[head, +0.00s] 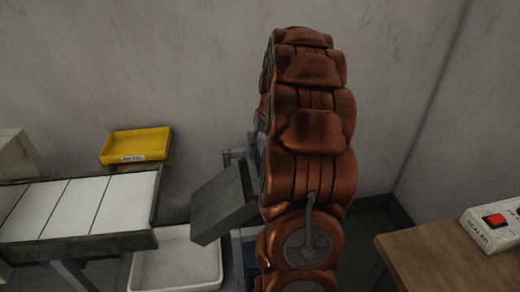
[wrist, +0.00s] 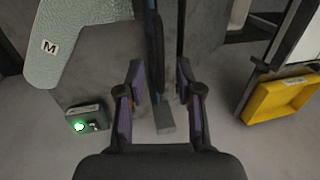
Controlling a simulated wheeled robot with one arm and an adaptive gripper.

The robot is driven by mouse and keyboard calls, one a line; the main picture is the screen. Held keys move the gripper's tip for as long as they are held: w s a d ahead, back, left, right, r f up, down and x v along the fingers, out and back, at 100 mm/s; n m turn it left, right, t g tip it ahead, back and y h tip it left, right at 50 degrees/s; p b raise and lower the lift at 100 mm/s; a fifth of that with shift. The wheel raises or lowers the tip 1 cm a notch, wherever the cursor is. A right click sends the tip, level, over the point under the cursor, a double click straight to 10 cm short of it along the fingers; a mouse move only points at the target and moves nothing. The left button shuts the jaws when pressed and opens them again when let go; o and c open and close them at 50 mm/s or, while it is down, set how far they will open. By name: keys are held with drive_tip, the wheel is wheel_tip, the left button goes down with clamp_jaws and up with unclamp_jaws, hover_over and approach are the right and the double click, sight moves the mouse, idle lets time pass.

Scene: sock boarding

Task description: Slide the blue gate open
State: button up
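In the wrist view my gripper (wrist: 163,100) is open, with its two purple-padded fingers spread apart and no object visibly held. A narrow dark blue upright strip (wrist: 156,45), which looks like the blue gate seen edge-on, stands beyond the fingers, against a grey panel. A small grey block (wrist: 164,119) shows between the fingers; I cannot tell whether it is joined to the gate or how far off it is. In the head view my copper-coloured arm hides the gripper, and I cannot make out the gate there.
A pale board marked M (wrist: 62,35) and a box with a lit green button (wrist: 80,124) are left of my gripper. A yellow bin (head: 135,145) sits behind a belt of white slats (head: 80,207). A white tub (head: 178,262) stands below. A sealer (head: 492,230) rests on a wooden table (head: 440,260).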

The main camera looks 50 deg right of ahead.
drive_tip(key=shift+f, duration=0.2)
clamp_jaws()
idle(0.6)
